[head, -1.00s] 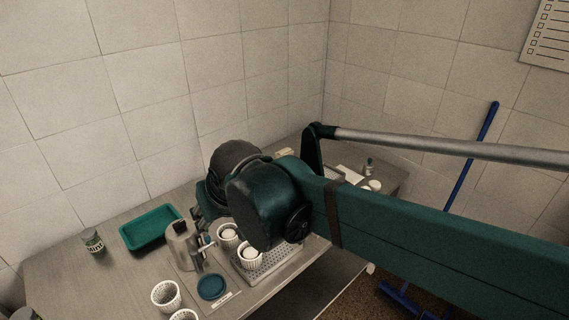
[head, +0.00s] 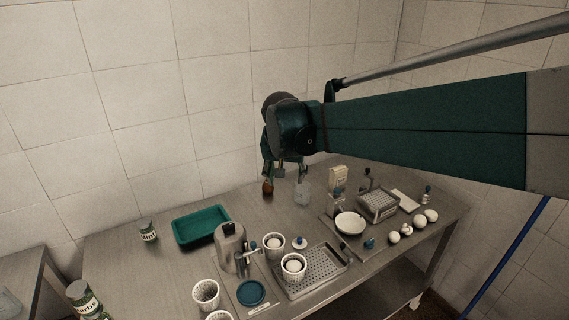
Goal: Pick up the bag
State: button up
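A small beige upright packet (head: 338,178), which may be the bag, stands at the back of the metal table, right of my gripper. I cannot tell for sure that it is a bag. My gripper (head: 286,180) hangs above the back of the table with its fingers spread apart and nothing visible between them. Its left fingertip is just above or behind a brown bottle (head: 267,188). Its right fingertip is near a clear bottle (head: 302,195); I cannot tell whether either touches.
A green tray (head: 201,226) and a mint jar (head: 148,232) are at left. A metal canister (head: 229,245), white perforated baskets (head: 206,294) and a perforated tray (head: 318,272) fill the front. A white bowl (head: 349,223), a metal box (head: 377,205) and several eggs (head: 407,230) are at right.

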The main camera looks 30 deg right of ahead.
jog(key=w+d+f+m+g+h, duration=0.1)
jog(key=w+d+f+m, duration=0.2)
jog(key=w+d, duration=0.5)
jog(key=m+g+h+b, duration=0.2)
jog(key=m+g, duration=0.1)
jog(key=m, duration=0.4)
send_near(334, 169)
jog(key=x, duration=0.6)
jog(key=shift+w+f, duration=0.1)
jog(key=shift+f, duration=0.25)
jog(key=shift+d+f+g, duration=0.3)
jog(key=shift+d+f, duration=0.05)
jog(key=shift+d, duration=0.15)
jog(key=shift+f, duration=0.1)
jog(key=shift+x, duration=1.15)
jog(key=shift+f, duration=0.2)
jog(key=shift+b+x, duration=0.9)
jog(key=shift+x, duration=1.6)
